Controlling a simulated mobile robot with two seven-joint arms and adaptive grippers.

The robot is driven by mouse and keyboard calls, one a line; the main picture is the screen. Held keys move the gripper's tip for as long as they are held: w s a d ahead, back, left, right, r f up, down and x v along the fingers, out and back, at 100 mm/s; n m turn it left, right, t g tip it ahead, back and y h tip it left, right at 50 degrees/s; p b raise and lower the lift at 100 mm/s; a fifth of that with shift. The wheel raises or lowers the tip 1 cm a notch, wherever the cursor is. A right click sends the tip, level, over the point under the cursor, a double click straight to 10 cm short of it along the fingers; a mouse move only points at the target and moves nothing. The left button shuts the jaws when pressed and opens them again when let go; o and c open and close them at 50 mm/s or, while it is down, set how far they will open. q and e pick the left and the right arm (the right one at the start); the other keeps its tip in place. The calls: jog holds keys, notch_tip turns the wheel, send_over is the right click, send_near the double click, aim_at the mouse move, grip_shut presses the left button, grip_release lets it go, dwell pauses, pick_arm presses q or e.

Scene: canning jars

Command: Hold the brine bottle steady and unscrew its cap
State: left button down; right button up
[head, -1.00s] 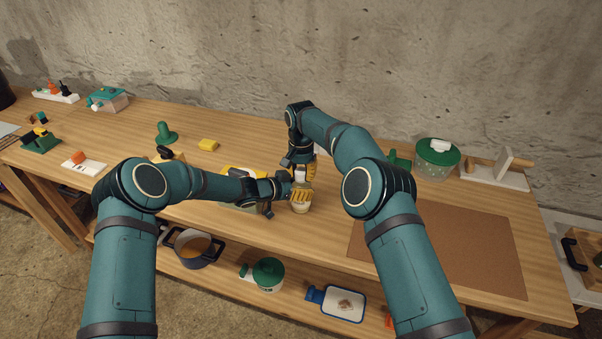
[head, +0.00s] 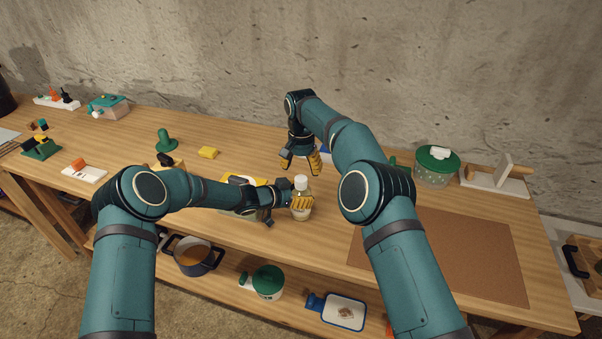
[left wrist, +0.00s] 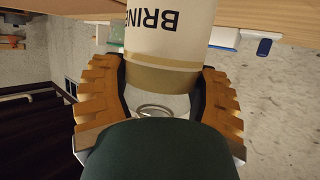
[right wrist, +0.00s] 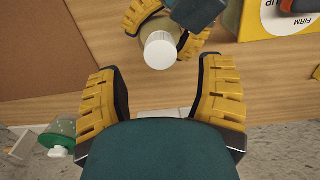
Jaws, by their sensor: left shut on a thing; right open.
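The brine bottle (head: 303,213) stands near the middle of the bench in the head view, with its white cap (head: 301,182) on top. My left gripper (head: 298,202) is shut around its body from the left. In the left wrist view, both yellow fingers flank the bottle (left wrist: 170,70), and part of its "BRIN" label shows upside down. My right gripper (head: 300,163) is open and empty, behind and apart from the cap in the head view. The right wrist view shows the round white cap (right wrist: 160,50) just beyond its spread fingertips.
A yellow and white box (right wrist: 285,22) lies close to the bottle, partly behind my left arm in the head view. A green-lidded container (head: 436,165) stands to the right. A brown mat (head: 460,255) lies bare at the front right.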

aim_at(301, 178)
notch_tip(301, 178, up, 2)
jog(key=shift+r, duration=0.25)
jog(key=shift+f, duration=3.95)
grip_shut()
jog(key=shift+c, duration=0.7)
grip_release()
jog(key=shift+a, duration=0.1)
